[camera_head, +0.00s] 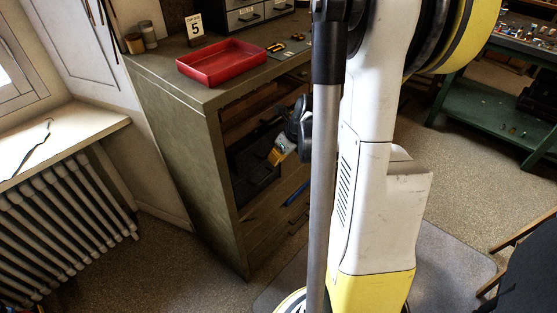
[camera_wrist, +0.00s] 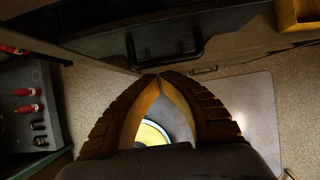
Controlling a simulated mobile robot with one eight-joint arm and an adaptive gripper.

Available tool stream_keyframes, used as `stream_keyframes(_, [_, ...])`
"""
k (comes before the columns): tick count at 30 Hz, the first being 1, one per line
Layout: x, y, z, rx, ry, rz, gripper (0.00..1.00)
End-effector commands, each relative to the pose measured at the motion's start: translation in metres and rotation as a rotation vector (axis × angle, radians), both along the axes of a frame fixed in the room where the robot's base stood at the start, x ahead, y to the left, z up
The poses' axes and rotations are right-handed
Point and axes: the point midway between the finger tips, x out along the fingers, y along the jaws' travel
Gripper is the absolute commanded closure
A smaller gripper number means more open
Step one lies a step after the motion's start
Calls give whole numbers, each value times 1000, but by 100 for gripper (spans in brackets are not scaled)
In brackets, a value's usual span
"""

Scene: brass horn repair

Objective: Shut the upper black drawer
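In the head view a black drawer (camera_head: 252,172) shows in the open front of the olive-grey cabinet (camera_head: 175,140). My arm partly hides that front. In the wrist view a black front with a rectangular black handle (camera_wrist: 166,50) lies just beyond my fingertips. I cannot tell for certain whether it is the upper drawer or how far out it stands. My gripper (camera_wrist: 158,76) has its two ribbed fingers meeting at the tips, with nothing seen between them. It also shows in the head view (camera_head: 273,156), in front of the cabinet. Contact with the drawer cannot be told.
A red tray (camera_head: 222,63), a "5" sign (camera_head: 195,28) and a dark drawer unit (camera_head: 243,16) stand on the cabinet. A radiator (camera_head: 65,220) is at left; a green bench (camera_head: 497,112) is at right. A yellow bin (camera_wrist: 298,14) is in the wrist view's corner.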

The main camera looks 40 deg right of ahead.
Motion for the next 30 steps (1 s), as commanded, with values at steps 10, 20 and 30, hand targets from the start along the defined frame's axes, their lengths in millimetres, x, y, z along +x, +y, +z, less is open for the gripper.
stream_keyframes(10, [32, 3, -1, -1, 1, 3, 100])
stream_keyframes(20, [48, 4, 0, 0, 0, 0, 100])
stream_keyframes(30, [36, -4, -7, 1, 0, 3, 100])
